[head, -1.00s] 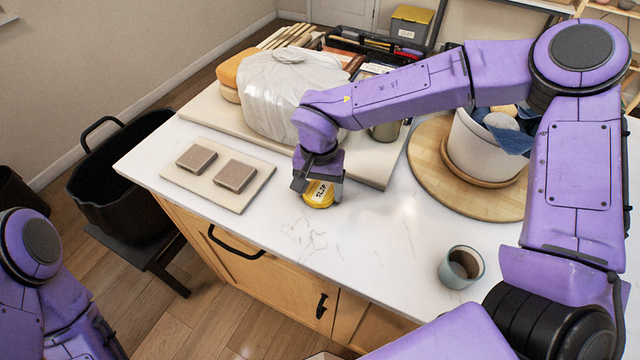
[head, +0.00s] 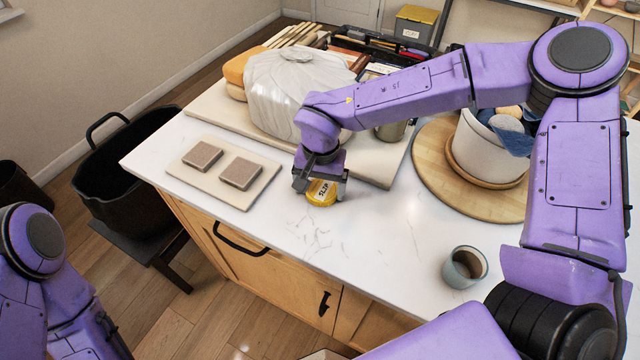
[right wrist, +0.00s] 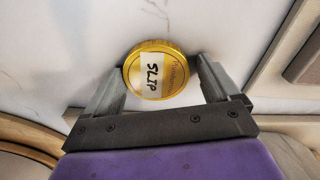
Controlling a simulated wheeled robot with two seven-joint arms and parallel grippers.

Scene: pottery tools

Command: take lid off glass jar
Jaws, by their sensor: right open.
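A round gold-yellow lid (head: 322,194) with a white "SLIP" label sits on the white counter's middle, under my right gripper. The right wrist view shows the lid (right wrist: 156,70) from above, and it hides whatever jar body is below. My right gripper (head: 321,188) is open. In the right wrist view its two fingers (right wrist: 158,84) stand on either side of the lid's near part, with a gap visible at each side. Nothing is gripped. My left arm shows at the lower left of the head view, but its gripper is out of the picture.
A board with two clay blocks (head: 240,173) lies to the left. A plastic-wrapped lump (head: 290,95) on a larger board stands behind the gripper. A white pot (head: 488,150) on a round wooden board and a small grey cup (head: 464,267) are to the right.

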